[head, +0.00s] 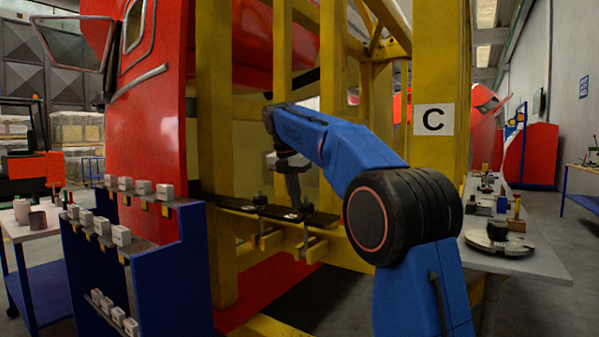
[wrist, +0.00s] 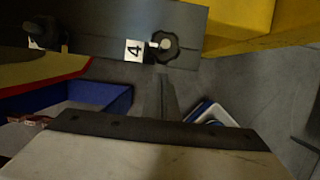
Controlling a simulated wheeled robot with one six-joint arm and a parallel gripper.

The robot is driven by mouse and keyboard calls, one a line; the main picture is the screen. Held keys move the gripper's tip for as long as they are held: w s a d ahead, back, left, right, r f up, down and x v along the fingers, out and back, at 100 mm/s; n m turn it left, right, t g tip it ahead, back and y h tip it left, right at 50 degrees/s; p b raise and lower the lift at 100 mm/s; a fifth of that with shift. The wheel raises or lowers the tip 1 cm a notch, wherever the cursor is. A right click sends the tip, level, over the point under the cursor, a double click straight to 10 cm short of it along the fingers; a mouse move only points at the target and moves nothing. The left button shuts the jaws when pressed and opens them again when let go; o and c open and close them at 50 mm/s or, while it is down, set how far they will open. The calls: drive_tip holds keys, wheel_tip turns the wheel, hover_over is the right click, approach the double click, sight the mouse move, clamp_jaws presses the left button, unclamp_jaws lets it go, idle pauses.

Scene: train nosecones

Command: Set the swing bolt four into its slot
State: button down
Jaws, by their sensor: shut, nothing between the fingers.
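In the wrist view, the swing bolt four shows as a dark star-shaped knob (wrist: 172,47) with a pale centre. It is beside the white "4" label (wrist: 134,50) on the dark bar (wrist: 190,20), close to the bar's edge. In the head view, this knob (head: 305,206) appears above the bar (head: 325,219), with a stem below it. The slot is hidden under the knob, so I cannot tell how deeply the bolt sits. My gripper (head: 294,197) is shut and empty, close to the bolt and apart from the knob in the wrist view (wrist: 166,80).
Another dark knob (wrist: 43,32) is farther along the bar. Yellow frame posts (head: 440,70) and a red nosecone (head: 150,130) stand close by. A blue rack (head: 165,260) with pale blocks is at left, and a grey table (head: 545,270) with parts is at right.

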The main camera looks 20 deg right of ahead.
wheel_tip(320, 180, up, 9)
drive_tip(key=w, duration=0.1)
drive_tip(key=shift+w+d, duration=0.15)
drive_tip(key=shift+d, duration=0.2)
idle(0.4)
idle(0.5)
